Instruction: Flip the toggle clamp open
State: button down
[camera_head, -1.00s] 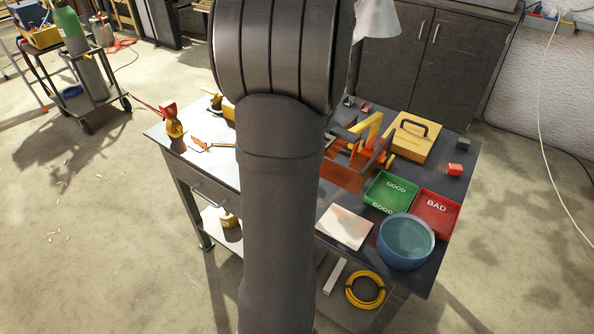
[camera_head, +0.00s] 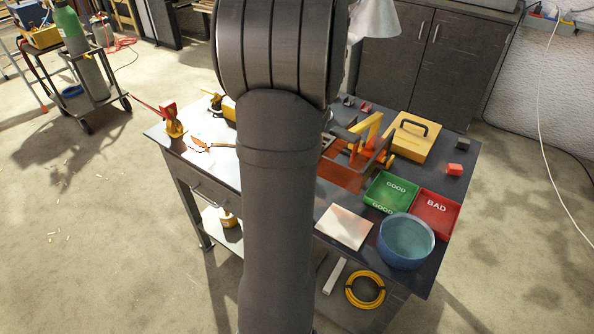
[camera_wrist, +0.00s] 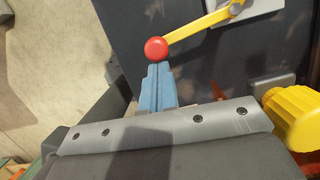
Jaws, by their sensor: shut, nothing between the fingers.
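The toggle clamp shows in the wrist view as a yellow lever (camera_wrist: 200,26) with a red ball knob (camera_wrist: 156,49) at its end. The lever slants from the knob up and right to a pale base plate (camera_wrist: 262,4) at the top edge. My gripper (camera_wrist: 158,68) has its blue-grey fingers shut together with nothing between them. Their tips appear right below the red knob; whether they touch it I cannot tell. In the head view my arm hides the gripper, and I cannot make out the clamp.
On the bench (camera_head: 330,254) stand a fixture with yellow uprights (camera_head: 368,130), a yellow case (camera_head: 412,138), a green tray (camera_head: 389,181), a red tray (camera_head: 437,204) and a blue bowl (camera_head: 406,240). A yellow knob (camera_wrist: 296,117) is right of my fingers in the wrist view.

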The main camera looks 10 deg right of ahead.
jog(key=shift+a, duration=0.15)
jog(key=w+a+m, duration=0.2)
jog(key=w+a, duration=0.4)
jog(key=w, duration=0.1)
jog(key=shift+w+a, duration=0.15)
jog(key=shift+w, duration=0.2)
dwell(0.4)
dwell(0.4)
jog(key=shift+w+r, duration=0.1)
jog(key=s+a+v, duration=0.1)
jog(key=a+v, duration=0.2)
jog(key=v, duration=1.6)
jog(key=shift+a+r, duration=0.4)
jog(key=shift+a, duration=0.05)
jog(key=shift+s, duration=0.1)
jog(key=w+d+x, duration=0.1)
jog(key=d+x, duration=0.2)
jog(key=x, duration=1.5)
jog(key=shift+d+f, duration=0.35)
jog(key=shift+f, duration=0.2)
